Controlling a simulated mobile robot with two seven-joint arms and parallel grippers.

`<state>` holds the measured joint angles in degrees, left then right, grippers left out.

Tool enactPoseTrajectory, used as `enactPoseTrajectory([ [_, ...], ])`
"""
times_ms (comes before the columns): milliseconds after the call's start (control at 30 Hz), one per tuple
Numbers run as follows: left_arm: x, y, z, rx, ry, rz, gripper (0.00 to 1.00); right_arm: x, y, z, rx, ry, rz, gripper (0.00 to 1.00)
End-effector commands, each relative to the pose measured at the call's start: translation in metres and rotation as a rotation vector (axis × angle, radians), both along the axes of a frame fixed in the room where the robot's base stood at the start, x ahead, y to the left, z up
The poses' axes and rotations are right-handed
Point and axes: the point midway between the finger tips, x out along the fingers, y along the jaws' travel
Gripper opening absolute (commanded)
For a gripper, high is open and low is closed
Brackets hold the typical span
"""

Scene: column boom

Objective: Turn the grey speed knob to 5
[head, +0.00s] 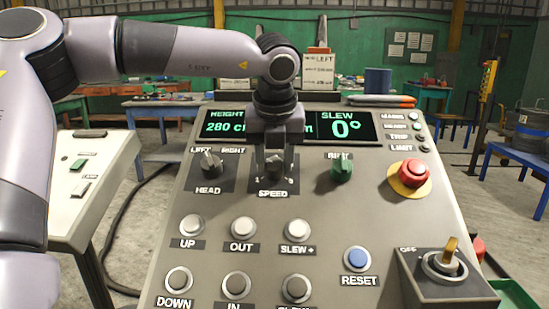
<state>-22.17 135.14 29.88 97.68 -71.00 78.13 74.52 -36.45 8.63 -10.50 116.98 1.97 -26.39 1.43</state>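The grey speed knob (274,168) sits above the SPEED label in the upper middle of the sloped console. It is mostly hidden by my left gripper (274,160), which points down over it from above. The fingers are at the knob, but I cannot tell whether they are closed on it or just around it. The knob's pointer and the scale numbers cannot be read. My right gripper is not in view.
The HEAD knob (210,165) is close on the left and a green knob (341,168) on the right. A red mushroom button (413,173) and a key switch (446,258) are further right. Push buttons, including blue RESET (357,259), lie below. The display (347,127) reads SLEW 0°.

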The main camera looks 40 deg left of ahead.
Motion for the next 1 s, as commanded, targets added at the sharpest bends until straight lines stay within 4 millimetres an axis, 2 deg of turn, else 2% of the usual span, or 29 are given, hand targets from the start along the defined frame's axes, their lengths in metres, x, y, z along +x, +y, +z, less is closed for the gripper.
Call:
enactPoseTrajectory([
  [33, -0.0001, -0.0001, 0.0002, 0.0, 0.0, 0.0, 0.25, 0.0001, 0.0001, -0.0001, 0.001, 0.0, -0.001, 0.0],
  [100, -0.0001, 0.0001, 0.0003, 0.0, 0.0, 0.0, 0.08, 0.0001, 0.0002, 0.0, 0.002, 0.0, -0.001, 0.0],
  [567, 0.0003, 0.0, 0.0006, 0.041, 0.031, -0.081, 0.08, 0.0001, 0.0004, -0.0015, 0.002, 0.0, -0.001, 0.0],
  [1000, 0.0001, -0.0008, -0.0002, 0.191, 0.159, -0.401, 0.08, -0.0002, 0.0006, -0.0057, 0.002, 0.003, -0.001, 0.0],
])
